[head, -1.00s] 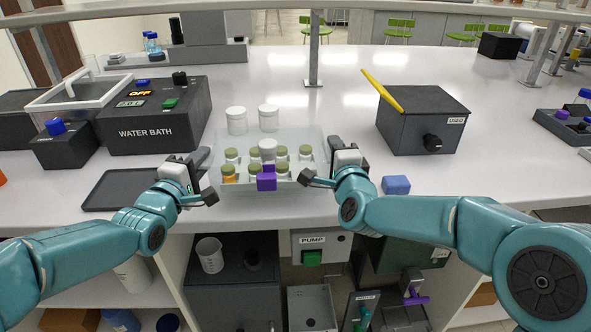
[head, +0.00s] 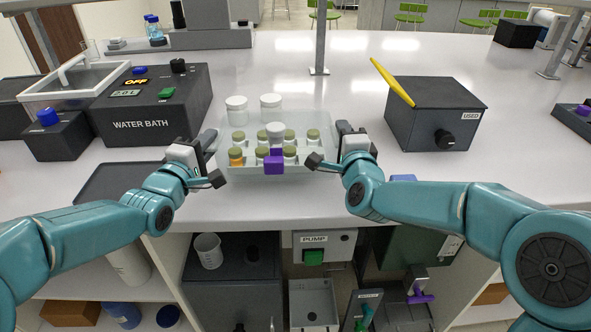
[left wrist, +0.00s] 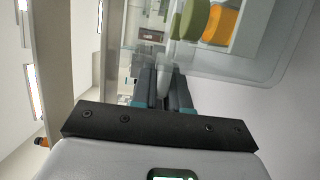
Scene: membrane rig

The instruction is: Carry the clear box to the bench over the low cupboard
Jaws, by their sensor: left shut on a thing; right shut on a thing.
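The clear box (head: 308,172) is held level between my two grippers over the bench (head: 270,203), near its front edge. Several small jars with green lids stand in it, one with orange contents (head: 236,157), around a white-capped one (head: 275,132). A purple clip (head: 274,162) is on its front. My left gripper (head: 210,160) is shut on the box's left side, my right gripper (head: 328,147) on its right side. The left wrist view shows the box wall (left wrist: 240,75) close to the fingers. I cannot tell whether its bottom touches the bench.
Two white jars (head: 237,110) (head: 271,107) show just behind the box. The water bath (head: 150,125) stands left, with a dark tray (head: 115,180) before it. The USED box (head: 430,115), topped by a yellow stick (head: 391,82), stands right. A shelf post (head: 319,45) rises behind.

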